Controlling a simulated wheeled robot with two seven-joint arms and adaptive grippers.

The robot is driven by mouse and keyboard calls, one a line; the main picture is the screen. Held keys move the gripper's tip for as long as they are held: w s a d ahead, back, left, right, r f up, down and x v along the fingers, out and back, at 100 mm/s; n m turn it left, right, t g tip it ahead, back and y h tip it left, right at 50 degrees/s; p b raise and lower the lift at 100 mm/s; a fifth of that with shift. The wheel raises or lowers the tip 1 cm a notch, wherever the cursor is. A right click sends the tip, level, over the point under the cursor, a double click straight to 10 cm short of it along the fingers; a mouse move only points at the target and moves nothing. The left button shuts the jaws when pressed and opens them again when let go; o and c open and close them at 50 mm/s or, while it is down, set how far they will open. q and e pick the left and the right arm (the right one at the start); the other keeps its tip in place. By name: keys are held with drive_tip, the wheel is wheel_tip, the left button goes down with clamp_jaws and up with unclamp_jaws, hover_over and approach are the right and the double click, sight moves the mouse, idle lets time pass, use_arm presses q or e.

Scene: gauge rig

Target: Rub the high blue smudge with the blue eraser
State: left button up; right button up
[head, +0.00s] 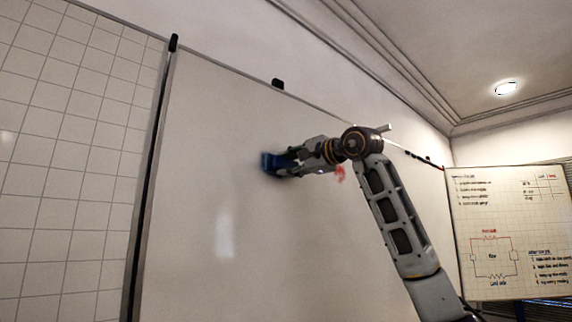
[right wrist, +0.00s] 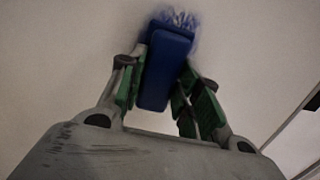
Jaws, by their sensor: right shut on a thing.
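The blue eraser (head: 268,163) is in my right gripper (head: 284,164), up at the whiteboard (head: 215,200) in the head view. In the right wrist view the eraser (right wrist: 166,70) sits between the green-padded fingers of my right gripper (right wrist: 170,95), which is shut on it. A blue smudge (right wrist: 178,18) shows on the board just past the eraser's far end and is partly covered by it. Whether the eraser touches the board is hard to tell. In the head view the smudge is hidden behind the eraser and gripper. My left gripper is not in view.
A gridded board (head: 75,130) stands at the left, past a dark vertical edge. A board with writing and a circuit drawing (head: 510,225) is at the far right. The whiteboard's lower left is clear.

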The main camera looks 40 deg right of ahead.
sight(277, 162)
drive_tip(key=shift+d, duration=0.2)
idle(0.3)
drive_tip(key=shift+w+d, duration=0.2)
drive_tip(key=shift+d, duration=1.45)
drive_tip(key=shift+a, duration=0.15)
drive_tip(key=shift+s+a, duration=0.1)
drive_tip(key=shift+a, duration=1.5)
drive_tip(key=shift+a, duration=0.1)
drive_tip(key=shift+s+a, duration=0.2)
drive_tip(key=shift+a, duration=1.5)
drive_tip(key=shift+a, duration=0.1)
drive_tip(key=shift+s+a, duration=0.1)
drive_tip(key=shift+a, duration=1.5)
